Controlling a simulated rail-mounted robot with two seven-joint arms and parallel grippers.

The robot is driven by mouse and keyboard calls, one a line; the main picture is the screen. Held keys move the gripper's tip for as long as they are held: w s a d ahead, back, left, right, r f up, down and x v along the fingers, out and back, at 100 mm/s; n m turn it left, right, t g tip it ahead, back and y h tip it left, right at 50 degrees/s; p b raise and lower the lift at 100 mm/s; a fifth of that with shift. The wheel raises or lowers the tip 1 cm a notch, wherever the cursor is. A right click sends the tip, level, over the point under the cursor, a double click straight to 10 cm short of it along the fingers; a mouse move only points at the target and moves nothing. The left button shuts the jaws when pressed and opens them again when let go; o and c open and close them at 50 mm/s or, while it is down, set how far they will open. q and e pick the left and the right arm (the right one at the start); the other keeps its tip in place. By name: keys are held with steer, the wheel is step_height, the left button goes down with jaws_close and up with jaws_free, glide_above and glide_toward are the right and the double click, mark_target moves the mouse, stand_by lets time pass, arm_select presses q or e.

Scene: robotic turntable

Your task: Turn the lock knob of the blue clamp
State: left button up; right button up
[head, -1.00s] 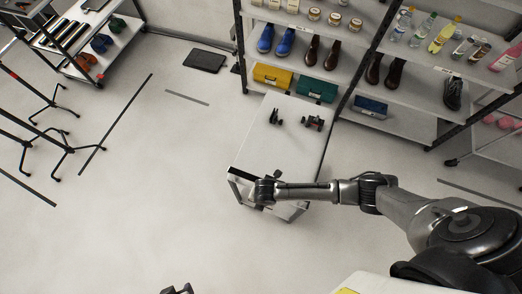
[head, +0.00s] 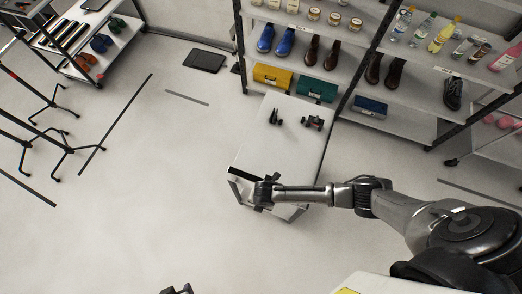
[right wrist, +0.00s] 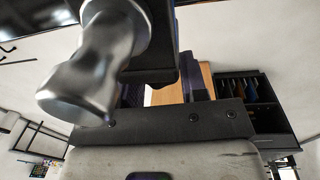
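On the white cabinet top (head: 280,150) in the head view stand two small dark fixtures, a left one (head: 276,117) and a right one (head: 313,122). No blue shows on either, so I cannot tell which is the blue clamp, and no lock knob can be made out. My right gripper (head: 265,190) is at the cabinet's front edge, apart from both fixtures. In the right wrist view its dark fingers (right wrist: 167,92) stand apart with a gap between them. A shiny metal knob-like part (right wrist: 95,65) on a dark block fills the upper left, close to the camera. My left gripper (head: 177,290) is cropped at the bottom edge.
Shelves with shoes, bottles and jars stand behind the cabinet, with a yellow box (head: 272,76), a green box (head: 316,88) and a blue box (head: 370,106). A shoe rack (head: 110,50) is at the upper left.

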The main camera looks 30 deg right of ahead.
steer(key=c, duration=0.4)
steer(key=shift+w+r, duration=0.1)
steer(key=shift+g+h, duration=0.3)
steer(key=shift+g, duration=0.1)
steer(key=shift+w+a+g+h+p, duration=0.15)
steer(key=shift+g+h+p, duration=0.2)
steer(key=shift+g, duration=0.25)
steer(key=shift+f+g+h+b, duration=0.2)
steer(key=shift+g+h+b, duration=0.35)
steer(key=shift+g+h, duration=0.35)
steer(key=shift+w+g+h+b, duration=0.1)
steer(key=shift+g+h+b, duration=0.15)
steer(key=shift+g+b, duration=0.4)
steer(key=shift+g, duration=0.25)
